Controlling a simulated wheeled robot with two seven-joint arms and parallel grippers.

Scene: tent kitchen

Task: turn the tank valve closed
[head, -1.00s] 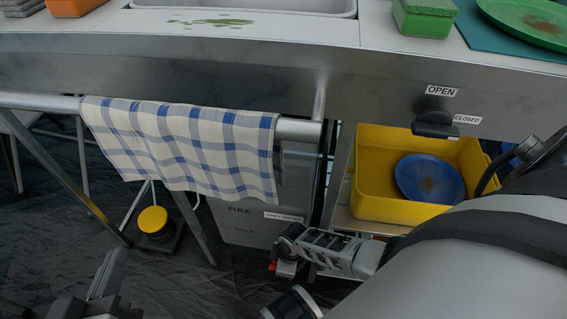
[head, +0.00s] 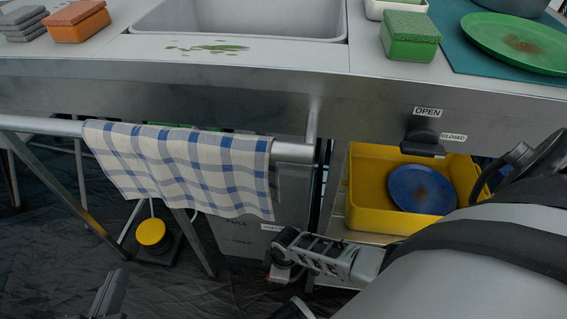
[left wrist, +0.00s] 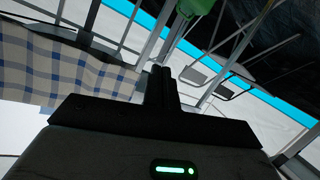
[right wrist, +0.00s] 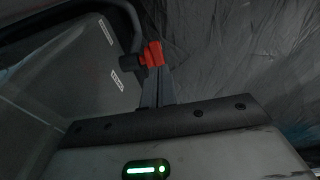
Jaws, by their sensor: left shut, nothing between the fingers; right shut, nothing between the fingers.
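A black valve knob (head: 422,139) sits on the counter's steel front, with an OPEN label (head: 428,112) above it and a CLOSED label (head: 453,137) to its right. Which label its handle points to is hard to tell. A grey tank (head: 240,236) marked FULL stands under the counter, partly behind the towel. A red and black fitting (right wrist: 152,55) shows just beyond my right gripper (right wrist: 158,80), which is shut and empty; contact is unclear. My left gripper (head: 108,294) is shut and empty at the lower left, away from the knob; it also shows in the left wrist view (left wrist: 160,82).
A checked towel (head: 190,165) hangs on a rail (head: 293,152). A yellow bin (head: 365,195) holding a blue plate (head: 422,189) stands below the knob. A yellow button (head: 151,232) is near the floor. My right arm covers the lower right.

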